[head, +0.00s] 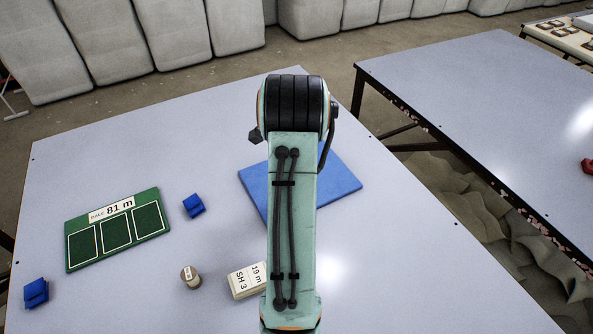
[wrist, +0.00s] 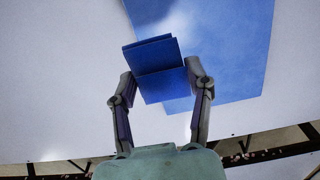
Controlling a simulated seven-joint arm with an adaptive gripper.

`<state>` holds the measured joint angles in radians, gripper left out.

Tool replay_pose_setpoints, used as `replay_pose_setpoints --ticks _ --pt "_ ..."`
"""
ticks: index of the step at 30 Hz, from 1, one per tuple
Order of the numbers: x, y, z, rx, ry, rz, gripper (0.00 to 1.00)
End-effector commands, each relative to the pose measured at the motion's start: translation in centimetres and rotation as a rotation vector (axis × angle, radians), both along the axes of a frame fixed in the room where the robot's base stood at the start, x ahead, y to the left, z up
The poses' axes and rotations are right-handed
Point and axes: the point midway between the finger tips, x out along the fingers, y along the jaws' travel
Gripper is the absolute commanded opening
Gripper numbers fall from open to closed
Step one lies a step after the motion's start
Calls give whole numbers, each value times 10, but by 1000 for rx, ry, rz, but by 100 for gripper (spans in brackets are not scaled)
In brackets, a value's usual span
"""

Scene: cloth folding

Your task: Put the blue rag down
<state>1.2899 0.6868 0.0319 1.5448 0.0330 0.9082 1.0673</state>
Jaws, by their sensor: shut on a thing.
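My gripper (wrist: 163,88) is shut on a folded blue rag (wrist: 158,56) in the wrist view, with one finger at each side of it. The rag overlaps the blue mat (wrist: 235,60) in that view; I cannot tell whether it touches the surface. In the head view my arm hides the gripper and the held rag, and covers the middle of the blue mat (head: 338,180). Two more folded blue rags lie on the table, one (head: 194,206) right of the green board and one (head: 36,293) at the lower left.
The green board (head: 150,221) with three outlined fields and an "81 m" label lies on the left of the grey table (head: 110,148). A small round spool (head: 190,277) and a labelled block (head: 247,280) stand at the front. A second table (head: 470,110) is at the right.

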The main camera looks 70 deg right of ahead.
Motion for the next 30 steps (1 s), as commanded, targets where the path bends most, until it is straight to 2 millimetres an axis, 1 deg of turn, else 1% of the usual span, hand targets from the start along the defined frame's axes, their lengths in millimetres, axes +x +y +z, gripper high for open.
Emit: replay_pose_setpoints --ticks 1,6,9,12,15,20,22,24,27,30 --pt "4 -13 -8 2 1 1 37" --pt "17 -51 -27 1 1 2 37" --pt "22 -68 -51 4 3 1 37" --pt "25 -80 -66 2 2 1 37" --pt "28 -87 -72 1 1 2 37" --pt "30 -92 -79 1 1 3 37" --pt "31 -96 -86 2 1 3 37" --pt "30 -95 -100 4 2 2 37" --pt "30 -95 -111 2 2 1 37" --pt "30 -95 -113 1 1 2 37"
